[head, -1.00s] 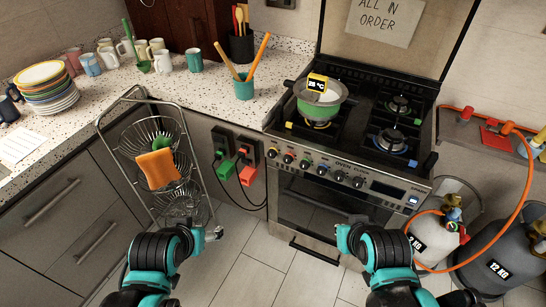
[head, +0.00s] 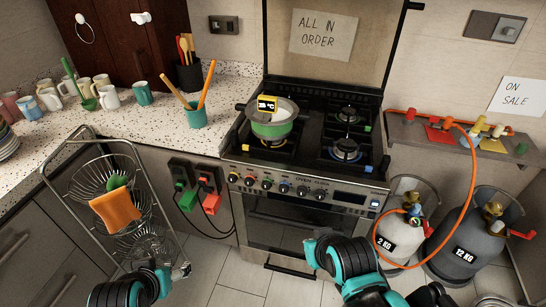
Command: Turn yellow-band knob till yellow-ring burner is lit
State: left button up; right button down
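The gas stove (head: 300,172) stands at center right, with a row of colored-band knobs (head: 283,188) on its front panel. The bands are small, and I cannot tell for sure which knob has the yellow one. A green and white pot (head: 272,127) with a temperature tag stands over the front left burner and mostly hides it. The front right burner (head: 346,150) shows a blue ring; whether it is flame is unclear. My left gripper (head: 184,271) is low, left of the stove. My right gripper (head: 311,252) is below the knobs, apart from them. Their finger openings are unclear.
A wire basket rack (head: 125,200) stands left of the stove, beside green and red plugs (head: 187,200). Gas cylinders (head: 470,240) with an orange hose (head: 474,180) stand at right. The counter (head: 150,122) holds mugs and a utensil cup (head: 195,115).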

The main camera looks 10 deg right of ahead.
aim_at(233, 177)
jog(key=z, duration=1.45)
jog(key=u, duration=1.45)
jog(key=k+j+z, duration=0.3)
jog(key=k+j, duration=0.2)
jog(key=j, duration=0.1)
